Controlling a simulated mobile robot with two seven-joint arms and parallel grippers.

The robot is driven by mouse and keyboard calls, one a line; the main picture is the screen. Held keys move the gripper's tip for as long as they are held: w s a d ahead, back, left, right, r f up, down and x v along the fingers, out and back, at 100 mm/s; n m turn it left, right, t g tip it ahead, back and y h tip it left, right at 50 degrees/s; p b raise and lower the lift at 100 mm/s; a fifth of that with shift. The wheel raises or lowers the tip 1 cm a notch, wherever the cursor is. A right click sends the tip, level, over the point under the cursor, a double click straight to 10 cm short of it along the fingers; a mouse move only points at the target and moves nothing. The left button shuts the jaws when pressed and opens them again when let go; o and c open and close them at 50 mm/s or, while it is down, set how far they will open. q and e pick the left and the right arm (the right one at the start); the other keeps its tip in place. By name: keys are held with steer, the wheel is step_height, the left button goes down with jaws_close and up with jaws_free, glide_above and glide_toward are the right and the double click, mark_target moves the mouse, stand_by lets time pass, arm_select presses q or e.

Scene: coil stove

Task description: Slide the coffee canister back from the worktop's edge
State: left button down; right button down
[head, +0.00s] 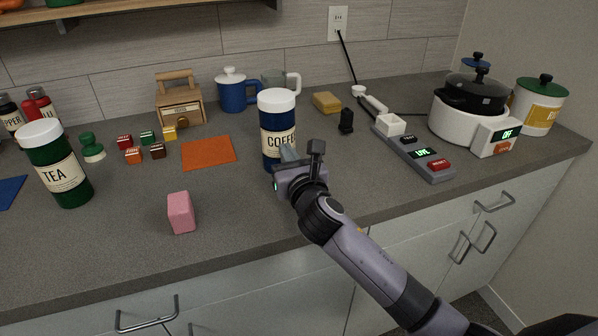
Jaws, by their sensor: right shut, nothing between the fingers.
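The coffee canister (278,128) is dark blue with a white lid and a cream label reading COFFEE. It stands upright on the worktop (245,215), back from the front edge. My right gripper (287,155) is shut and empty at the canister's front, low on its side. It covers the canister's lower right part, and I cannot tell whether the fingers touch it. My left gripper is not in view.
A green tea canister (62,180) and a pink block (180,213) stand to the left. An orange mat (208,152) lies left of the coffee canister. Behind it are a blue pitcher (236,95) and yellow sponge (327,102). A grey LIVE panel (413,150) lies right.

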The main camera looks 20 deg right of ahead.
steer(key=shift+w, duration=2.05)
